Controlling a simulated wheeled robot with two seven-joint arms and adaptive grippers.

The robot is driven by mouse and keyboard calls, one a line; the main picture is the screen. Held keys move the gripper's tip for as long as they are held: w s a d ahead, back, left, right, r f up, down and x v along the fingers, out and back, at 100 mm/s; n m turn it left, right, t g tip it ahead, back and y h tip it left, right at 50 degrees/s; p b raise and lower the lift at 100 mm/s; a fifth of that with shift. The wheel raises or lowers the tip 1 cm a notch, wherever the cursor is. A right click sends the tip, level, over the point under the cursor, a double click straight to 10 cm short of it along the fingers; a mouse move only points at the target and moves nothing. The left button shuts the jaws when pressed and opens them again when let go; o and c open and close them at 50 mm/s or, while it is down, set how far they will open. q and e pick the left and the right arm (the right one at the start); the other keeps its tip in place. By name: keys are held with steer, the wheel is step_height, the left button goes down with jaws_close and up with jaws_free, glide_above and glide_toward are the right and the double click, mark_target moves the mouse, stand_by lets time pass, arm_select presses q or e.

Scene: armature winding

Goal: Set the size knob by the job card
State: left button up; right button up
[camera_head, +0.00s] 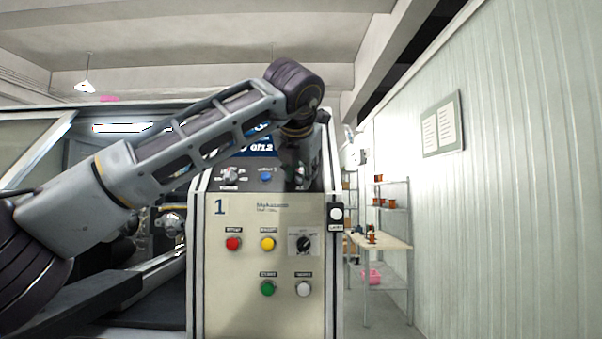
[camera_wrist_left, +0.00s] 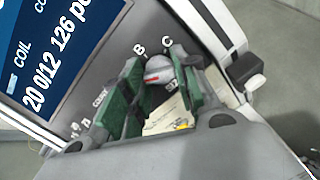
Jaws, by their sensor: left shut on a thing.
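The size knob (camera_wrist_left: 158,66) is a round grey knob with a red mark, on the dark sloping panel; letters B and C stand by it and A lies lower left. My left gripper (camera_wrist_left: 160,85) has its green pads on either side of the knob and is shut on it. In the head view my left gripper (camera_head: 296,172) reaches down to the right of the panel and hides the knob. The screen (camera_wrist_left: 75,45) reads COIL and 20 0/12 126, partly cut off. I cannot tell which paper is the job card. My right gripper is not in view.
The cabinet front (camera_head: 222,290) carries red, yellow, green and white buttons and a black selector (camera_head: 303,243). Another knob (camera_head: 230,174) and a blue button (camera_head: 265,175) sit left of my gripper. A board with two sheets (camera_head: 442,124) hangs on the right wall. A shelf (camera_head: 395,246) holds spools.

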arm_select(q)
steer(key=o, duration=1)
steer(key=v, duration=1.2)
stand_by(0.4)
